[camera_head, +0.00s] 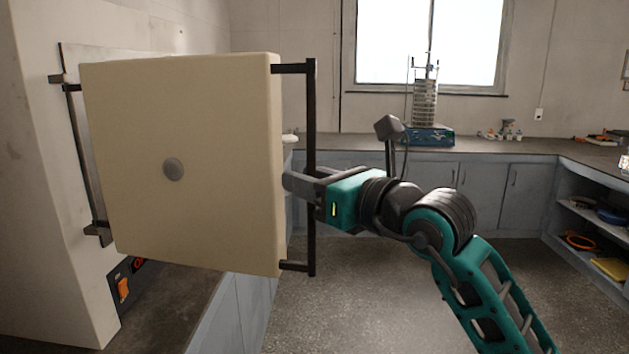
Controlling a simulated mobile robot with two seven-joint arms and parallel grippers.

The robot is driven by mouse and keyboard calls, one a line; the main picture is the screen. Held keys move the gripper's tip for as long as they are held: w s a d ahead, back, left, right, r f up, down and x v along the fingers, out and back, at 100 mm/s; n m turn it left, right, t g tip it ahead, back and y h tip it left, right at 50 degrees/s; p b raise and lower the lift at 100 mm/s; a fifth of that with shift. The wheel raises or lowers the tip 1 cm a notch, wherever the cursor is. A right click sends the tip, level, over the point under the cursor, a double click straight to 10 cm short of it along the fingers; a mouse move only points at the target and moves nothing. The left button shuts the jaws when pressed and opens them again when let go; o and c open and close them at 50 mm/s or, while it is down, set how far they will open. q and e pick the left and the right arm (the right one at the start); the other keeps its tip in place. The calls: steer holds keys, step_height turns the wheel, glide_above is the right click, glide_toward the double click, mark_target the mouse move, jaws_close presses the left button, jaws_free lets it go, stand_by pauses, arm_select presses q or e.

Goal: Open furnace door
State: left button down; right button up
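The furnace door (190,225) is a thick cream slab with a grey round spot on its broad face. It fills the left of the head view and stands out from the furnace front. Its black vertical handle (311,110) is fixed by two short arms along the door's right edge. My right gripper (303,182) is at the middle of the handle, with its dark fingers around the bar. It looks shut on it, though the bar partly hides the fingers. The furnace body (50,200) is at the far left; its chamber is hidden behind the door. My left gripper is not in view.
An orange switch (123,288) shows below the door. A sieve shaker (426,105) stands on the back counter (350,143) under the window. Open shelves (590,215) are at the right. The floor (350,300) in front is clear.

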steer(key=shift+o, duration=0.2)
steer(key=shift+a, duration=0.15)
steer(key=b+v, duration=0.2)
steer(key=v, duration=1.1)
steer(key=shift+f, duration=0.1)
